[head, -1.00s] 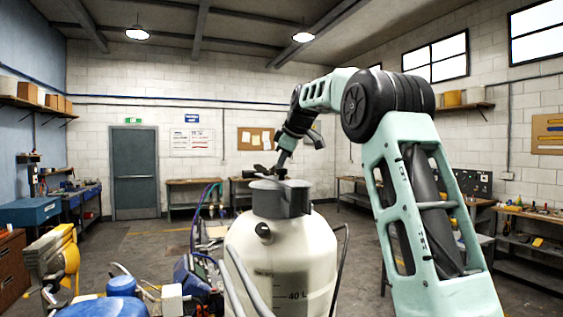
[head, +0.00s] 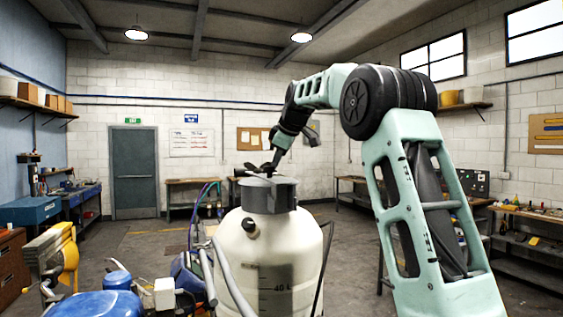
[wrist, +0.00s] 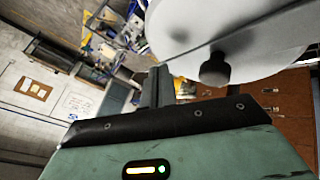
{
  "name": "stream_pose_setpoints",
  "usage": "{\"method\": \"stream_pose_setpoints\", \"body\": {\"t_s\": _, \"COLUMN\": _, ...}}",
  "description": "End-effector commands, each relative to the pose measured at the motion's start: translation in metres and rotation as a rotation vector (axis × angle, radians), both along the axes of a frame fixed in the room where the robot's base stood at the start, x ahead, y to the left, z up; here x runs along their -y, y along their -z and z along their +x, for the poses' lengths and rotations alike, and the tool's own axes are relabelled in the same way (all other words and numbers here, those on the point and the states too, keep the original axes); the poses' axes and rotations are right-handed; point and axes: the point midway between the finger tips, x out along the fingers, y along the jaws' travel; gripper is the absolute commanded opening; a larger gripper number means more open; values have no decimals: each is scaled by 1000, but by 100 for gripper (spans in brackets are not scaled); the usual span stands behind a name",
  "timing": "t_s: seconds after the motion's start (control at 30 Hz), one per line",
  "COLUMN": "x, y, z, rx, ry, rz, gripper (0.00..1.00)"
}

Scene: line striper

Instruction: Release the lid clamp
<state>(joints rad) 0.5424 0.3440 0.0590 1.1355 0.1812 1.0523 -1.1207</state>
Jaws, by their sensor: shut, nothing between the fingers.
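The cream tank (head: 268,262) stands upright in front of me in the head view, with a grey lid (head: 268,196) on top. A dark, lever-like part (head: 256,168) sits on the lid; I take it for the lid clamp, but it is small and its position is unclear. My gripper (head: 271,169) is shut, pointing down at the top of the lid beside this part. Contact cannot be told. In the wrist view, my gripper's grey fingers (wrist: 158,86) are together and empty, beside the pale tank (wrist: 270,35) and its black knob (wrist: 215,69). The clamp is not clear there.
Grey tubes (head: 225,275) run along the tank's left side. Blue containers (head: 100,304) and a yellow machine part (head: 62,250) lie at the lower left. Workbenches (head: 525,245) line the walls. Open floor (head: 145,245) lies behind the tank.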

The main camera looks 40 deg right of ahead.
Motion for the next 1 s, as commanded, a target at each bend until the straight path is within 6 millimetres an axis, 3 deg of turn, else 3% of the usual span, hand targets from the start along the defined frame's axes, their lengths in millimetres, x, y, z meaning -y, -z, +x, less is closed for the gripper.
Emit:
{"method": "stream_pose_setpoints", "body": {"t_s": 0.57, "x": 17, "y": -69, "z": -49, "rx": 5, "ry": 3, "rz": -3, "gripper": 0}}
{"method": "stream_pose_setpoints", "body": {"t_s": 1.0, "x": 18, "y": -78, "z": -57, "rx": 3, "ry": 1, "rz": -2, "gripper": 0}}
